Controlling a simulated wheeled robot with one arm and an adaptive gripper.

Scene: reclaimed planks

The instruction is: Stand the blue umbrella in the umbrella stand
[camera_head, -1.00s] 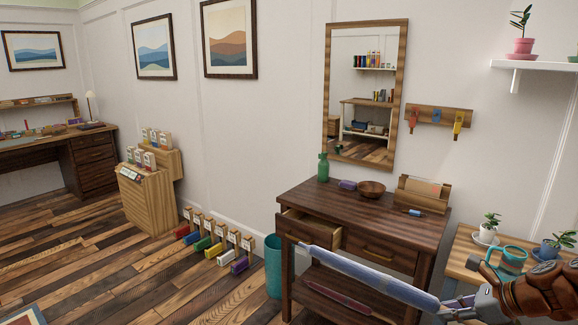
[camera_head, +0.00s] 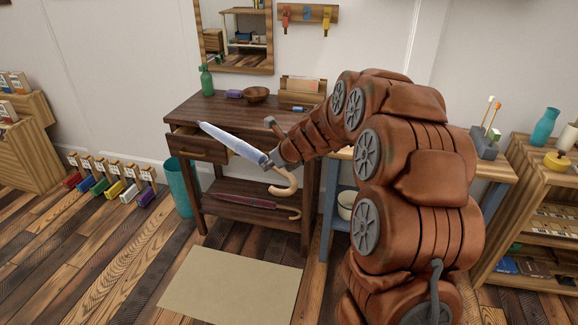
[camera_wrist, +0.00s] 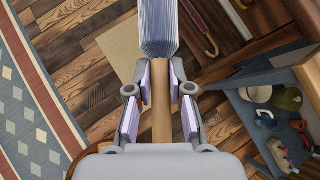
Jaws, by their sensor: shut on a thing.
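The blue umbrella (camera_head: 232,143) is folded, pale blue, with a wooden hooked handle (camera_head: 286,184). My gripper (camera_head: 272,161) is shut on the umbrella near the handle end. The umbrella is tilted, its tip up and to the left, in front of the dark console table. In the wrist view, my gripper (camera_wrist: 160,92) has its pads on either side of the wooden shaft (camera_wrist: 160,115), below the blue canopy (camera_wrist: 158,28). The teal cylindrical bin, apparently the umbrella stand (camera_head: 180,188), stands on the floor left of the console. Its inside is mostly hidden.
The console table (camera_head: 190,110) has an open left drawer (camera_head: 197,145) near the umbrella's tip. A dark red umbrella (camera_head: 240,201) lies on its lower shelf. Several coloured boxes (camera_head: 110,180) line the floor at left. A beige mat (camera_head: 230,287) lies on open floor in front.

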